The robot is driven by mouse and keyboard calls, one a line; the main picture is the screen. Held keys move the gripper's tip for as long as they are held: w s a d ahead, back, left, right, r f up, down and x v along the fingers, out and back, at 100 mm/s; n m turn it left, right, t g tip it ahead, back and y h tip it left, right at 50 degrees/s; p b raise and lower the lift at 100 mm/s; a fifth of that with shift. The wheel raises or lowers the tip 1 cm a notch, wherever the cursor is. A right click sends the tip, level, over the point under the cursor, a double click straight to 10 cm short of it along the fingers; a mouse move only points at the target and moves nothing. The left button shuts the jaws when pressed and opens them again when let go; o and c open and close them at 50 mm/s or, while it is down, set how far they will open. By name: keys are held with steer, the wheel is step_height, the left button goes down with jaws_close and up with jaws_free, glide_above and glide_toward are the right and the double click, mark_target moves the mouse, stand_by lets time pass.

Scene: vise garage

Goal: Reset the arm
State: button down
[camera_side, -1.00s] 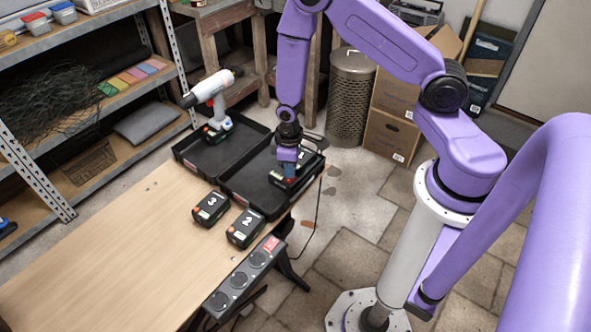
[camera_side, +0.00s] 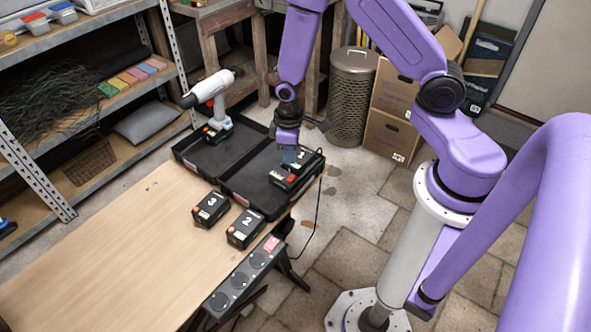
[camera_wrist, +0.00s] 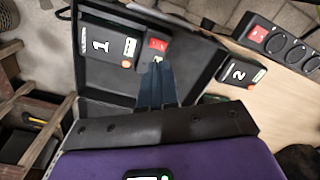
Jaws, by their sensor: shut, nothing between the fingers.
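My gripper (camera_side: 291,154) is above the right half of the open black case (camera_side: 250,201), fingers pointing down. Its fingers also show in the wrist view (camera_wrist: 157,85), closed together and empty. In the wrist view a black battery marked 1 (camera_wrist: 101,45) lies in the case, beside a dark block with a red part (camera_wrist: 158,45). The side view shows this pair as a black battery (camera_side: 304,160) and a red-marked block (camera_side: 284,181), partly behind the fingers.
Two black batteries, marked 3 (camera_side: 210,208) and 2 (camera_side: 245,228), stand on the wooden table (camera_side: 110,255). A white drill (camera_side: 213,100) stands in the case's left half. A power strip (camera_side: 245,275) lies along the table edge. The table's left part is clear.

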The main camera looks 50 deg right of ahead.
steer(key=s+a+r+n, duration=0.2)
steer(key=s+a+r, duration=0.15)
steer(key=r, duration=0.25)
steer(key=s+a+r+n, duration=0.1)
steer(key=s+a+r, duration=0.2)
steer(key=s+r, duration=0.3)
steer(key=s+d+r+n, duration=0.3)
steer(key=s+r, duration=0.6)
steer(key=s, duration=0.4)
steer(key=shift+r+n, duration=0.3)
steer(key=shift+d, duration=0.1)
